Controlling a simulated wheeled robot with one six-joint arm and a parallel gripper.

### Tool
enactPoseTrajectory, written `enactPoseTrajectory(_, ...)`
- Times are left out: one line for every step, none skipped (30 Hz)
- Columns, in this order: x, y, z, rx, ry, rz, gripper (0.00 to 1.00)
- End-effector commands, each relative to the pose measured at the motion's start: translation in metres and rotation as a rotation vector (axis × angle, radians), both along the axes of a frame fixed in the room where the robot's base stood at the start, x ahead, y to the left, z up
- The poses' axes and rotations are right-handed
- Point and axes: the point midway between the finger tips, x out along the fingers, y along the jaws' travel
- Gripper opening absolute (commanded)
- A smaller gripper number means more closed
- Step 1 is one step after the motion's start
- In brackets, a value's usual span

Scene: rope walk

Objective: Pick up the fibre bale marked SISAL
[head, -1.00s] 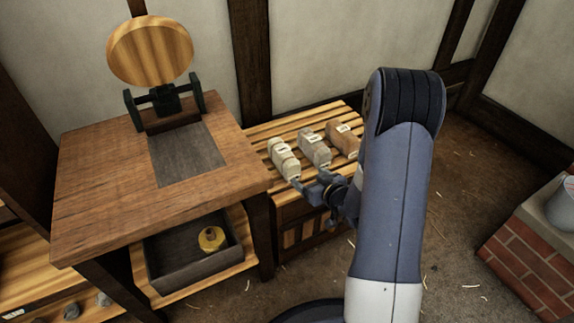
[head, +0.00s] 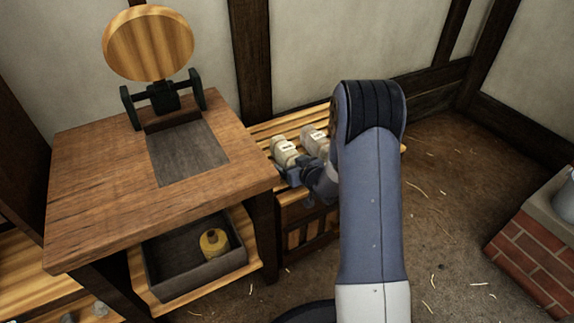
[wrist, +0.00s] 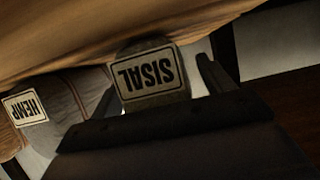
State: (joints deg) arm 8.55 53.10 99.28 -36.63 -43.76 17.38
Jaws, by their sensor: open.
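The SISAL bale (wrist: 149,78) is a pale block with a label that reads upside down in the wrist view. It is the left bale (head: 284,149) on the slatted bench in the head view. My gripper (wrist: 158,86) is open, with one finger on each side of the SISAL bale. I cannot tell whether the fingers touch it. In the head view my gripper (head: 290,175) is at the bale's near end and hides part of it.
The HEMP bale (wrist: 27,107) stands close beside SISAL, to its right in the head view (head: 314,140). My arm hides the third bale. A wooden table (head: 95,180) stands left of the slatted bench (head: 262,128). A brick block (head: 535,255) is at the right.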

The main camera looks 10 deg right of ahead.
Motion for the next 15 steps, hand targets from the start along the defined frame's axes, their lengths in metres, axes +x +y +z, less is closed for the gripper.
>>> enactPoseTrajectory(0.0026, 0.0013, -0.0016, 0.001, -0.001, 0.001, 0.76)
enactPoseTrajectory(0.0033, 0.0015, -0.0017, 0.0, 0.0, 0.001, 0.76)
enactPoseTrajectory(0.0038, 0.0016, -0.0016, 0.0, 0.0, 0.0, 0.76)
enactPoseTrajectory(0.0038, 0.0015, -0.0014, 0.001, 0.0, 0.0, 0.76)
enactPoseTrajectory(0.0038, 0.0014, -0.0012, 0.001, 0.0, 0.0, 0.76)
enactPoseTrajectory(0.0036, 0.0014, -0.0012, 0.001, 0.001, 0.0, 0.76)
enactPoseTrajectory(0.0035, 0.0013, -0.0011, 0.001, 0.0, 0.0, 0.76)
enactPoseTrajectory(0.0035, 0.0013, -0.0011, 0.001, 0.0, 0.0, 0.76)
enactPoseTrajectory(0.0035, 0.0013, -0.0011, 0.001, 0.0, 0.0, 0.74)
enactPoseTrajectory(0.0035, 0.0012, -0.0011, 0.001, 0.0, 0.0, 0.71)
enactPoseTrajectory(0.0035, 0.0011, -0.0011, 0.001, 0.0, 0.0, 0.69)
enactPoseTrajectory(0.0035, 0.0011, -0.0011, 0.001, 0.0, 0.0, 0.66)
enactPoseTrajectory(0.0034, 0.0011, -0.001, 0.001, 0.0, 0.0, 0.63)
enactPoseTrajectory(0.0034, 0.0011, -0.001, 0.001, 0.0, 0.0, 0.61)
enactPoseTrajectory(0.0034, 0.0011, -0.001, 0.001, 0.0, 0.0, 0.58)
